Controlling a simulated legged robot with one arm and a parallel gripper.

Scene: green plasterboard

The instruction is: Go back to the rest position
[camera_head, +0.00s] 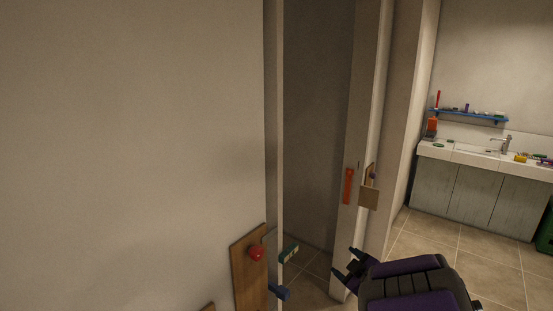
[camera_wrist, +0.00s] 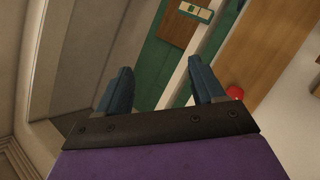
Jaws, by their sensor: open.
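My gripper (camera_head: 343,262) is at the lower right of centre in the head view, at the end of my purple and black arm. Its two dark fingers are spread apart with nothing between them. In the wrist view the gripper (camera_wrist: 160,66) also shows open and empty. Beyond it is a green panel (camera_wrist: 152,75) with a brown plate. A red knob (camera_wrist: 235,92) appears to the right of the fingers. In the head view the red knob (camera_head: 257,253) is on a wooden board (camera_head: 246,276), left of my gripper and apart from it.
A pale wall (camera_head: 130,150) fills the left. A tall recess (camera_head: 315,130) stands in the middle, with an orange handle (camera_head: 348,186) on its right frame. A sink counter (camera_head: 480,190) stands at right, beyond open tiled floor (camera_head: 450,255).

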